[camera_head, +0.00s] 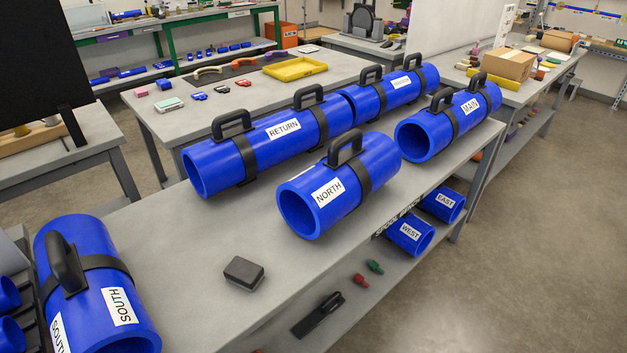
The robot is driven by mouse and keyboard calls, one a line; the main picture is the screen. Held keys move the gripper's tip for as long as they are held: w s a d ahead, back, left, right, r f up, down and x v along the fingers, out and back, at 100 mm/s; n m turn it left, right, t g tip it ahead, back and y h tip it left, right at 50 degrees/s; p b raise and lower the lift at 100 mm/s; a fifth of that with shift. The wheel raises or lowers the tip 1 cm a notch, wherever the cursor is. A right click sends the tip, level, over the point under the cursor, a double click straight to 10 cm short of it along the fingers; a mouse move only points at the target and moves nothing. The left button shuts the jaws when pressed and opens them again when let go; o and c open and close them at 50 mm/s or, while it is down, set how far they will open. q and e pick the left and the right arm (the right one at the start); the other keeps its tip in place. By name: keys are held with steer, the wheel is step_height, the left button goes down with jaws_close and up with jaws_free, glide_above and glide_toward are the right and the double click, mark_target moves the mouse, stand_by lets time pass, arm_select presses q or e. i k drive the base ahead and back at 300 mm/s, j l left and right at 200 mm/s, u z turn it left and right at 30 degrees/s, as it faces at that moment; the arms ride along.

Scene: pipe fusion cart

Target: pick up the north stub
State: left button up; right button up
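The north stub (349,191) is a short, thick blue pipe with a white NORTH label and a black strap with a black handle (346,147) on top. It lies on its side on the grey bench, near the middle of the head view, with its open end facing me and to the left. Its handle stands up and nothing touches it. Neither of my grippers is in view.
The long RETURN pipe (262,150) lies close behind the stub. The MAIN pipe (434,130) lies to its right. A dark block (243,272) lies on the bench (180,245). WEST (411,236) and EAST (441,206) pipes are on the shelf below.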

mark_target(311, 202)
steer(key=l+u, duration=0.15)
steer(key=u, duration=0.25)
steer(key=i+l+u, duration=0.1)
steer(key=u, duration=0.25)
steer(key=l+u, duration=0.25)
steer(key=u, duration=0.15)
steer(key=l+u, duration=0.25)
steer(key=l, duration=0.15)
steer(key=k+l+u, duration=0.25)
steer(key=l, duration=0.15)
steer(key=i+l, duration=0.05)
steer(key=i, duration=0.05)
